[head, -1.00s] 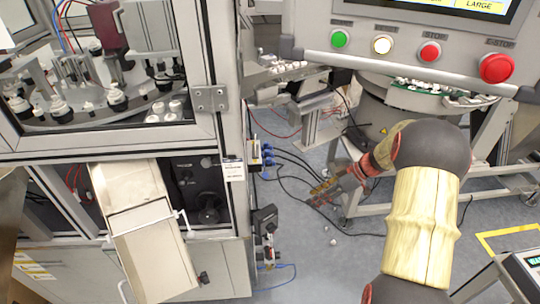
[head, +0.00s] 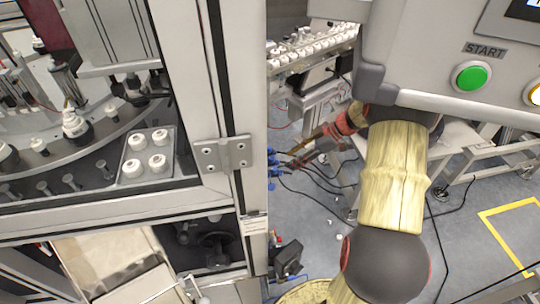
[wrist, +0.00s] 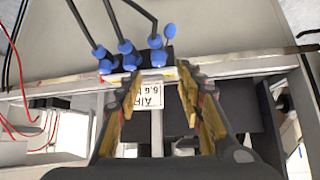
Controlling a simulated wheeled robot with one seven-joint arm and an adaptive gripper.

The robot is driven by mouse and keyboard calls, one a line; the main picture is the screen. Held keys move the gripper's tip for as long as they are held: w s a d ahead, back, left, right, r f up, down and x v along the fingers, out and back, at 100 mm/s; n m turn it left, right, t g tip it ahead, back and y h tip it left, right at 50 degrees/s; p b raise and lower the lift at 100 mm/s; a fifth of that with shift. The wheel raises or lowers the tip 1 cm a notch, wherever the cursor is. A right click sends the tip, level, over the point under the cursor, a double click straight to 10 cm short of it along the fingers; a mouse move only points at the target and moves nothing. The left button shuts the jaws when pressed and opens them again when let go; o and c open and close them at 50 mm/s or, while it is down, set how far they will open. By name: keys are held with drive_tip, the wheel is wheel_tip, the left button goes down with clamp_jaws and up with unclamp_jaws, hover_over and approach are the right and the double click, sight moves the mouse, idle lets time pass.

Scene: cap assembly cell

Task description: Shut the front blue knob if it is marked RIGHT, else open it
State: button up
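Several blue fittings, some with black hoses, stick out from the machine's side post in the head view (head: 273,160). In the wrist view, blue fittings (wrist: 127,53) sit in a row at the top middle, with a blue paddle-shaped piece (wrist: 169,30) at their right end. I cannot tell which is the front knob, and no RIGHT mark is readable. My gripper (head: 294,156) points left towards the fittings in the head view. In the wrist view, its gold-padded fingers (wrist: 160,97) are apart and empty, short of the fittings.
A white label reading AIR (wrist: 152,95) shows between my fingers. The machine's frame post (head: 228,154) stands left of my gripper. A control panel with a green START button (head: 471,76) overhangs at upper right. Black hoses hang near the fittings.

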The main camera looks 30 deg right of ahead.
sight(275, 168)
drive_tip(key=b+x, duration=0.2)
drive_tip(key=x, duration=0.6)
drive_tip(key=shift+w+r+b, duration=0.1)
drive_tip(key=shift+w+b, duration=0.1)
drive_tip(key=shift+b, duration=0.15)
drive_tip(key=shift+c, duration=1.4)
clamp_jaws()
